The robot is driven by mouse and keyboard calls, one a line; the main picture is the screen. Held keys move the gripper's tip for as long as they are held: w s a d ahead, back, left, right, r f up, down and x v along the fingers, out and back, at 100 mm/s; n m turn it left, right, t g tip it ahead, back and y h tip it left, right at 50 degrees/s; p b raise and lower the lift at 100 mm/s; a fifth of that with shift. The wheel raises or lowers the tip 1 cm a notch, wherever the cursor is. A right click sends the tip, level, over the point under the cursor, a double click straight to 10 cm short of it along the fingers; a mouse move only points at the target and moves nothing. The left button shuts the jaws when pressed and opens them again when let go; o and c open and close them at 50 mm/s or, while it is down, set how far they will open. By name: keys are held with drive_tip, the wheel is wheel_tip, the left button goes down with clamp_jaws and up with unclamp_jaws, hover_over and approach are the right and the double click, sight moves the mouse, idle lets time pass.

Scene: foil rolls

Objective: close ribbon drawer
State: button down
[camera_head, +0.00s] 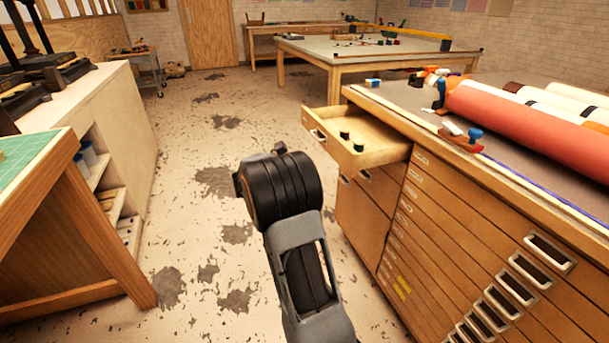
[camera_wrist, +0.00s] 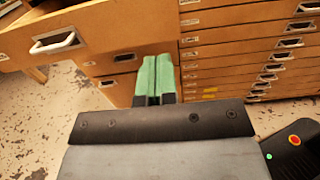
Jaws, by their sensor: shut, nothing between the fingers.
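The open wooden drawer (camera_head: 385,151) juts out from the upper left of the wooden cabinet in the head view. My gripper (camera_wrist: 152,62) has green fingers, shut together and empty. In that picture the fingers are right of and below the handle, apart from it. In the head view my arm is left of the drawer, and the fingers cannot be made out.
The cabinet's other drawers (camera_head: 470,235) look shut. Large rolls (camera_head: 530,125) and small tools lie on its top. A table with a green mat (camera_head: 22,158) and a white-topped bench (camera_head: 85,98) stand on the left. Stained floor (camera_head: 205,240) lies clear between them.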

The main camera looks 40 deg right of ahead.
sight(347, 161)
drive_tip(key=b+x, duration=0.2)
drive_tip(key=x, duration=0.7)
drive_tip(key=shift+s+d, duration=0.1)
drive_tip(key=shift+d, duration=0.15)
drive_tip(key=shift+s+d, duration=0.1)
drive_tip(key=shift+d, duration=0.1)
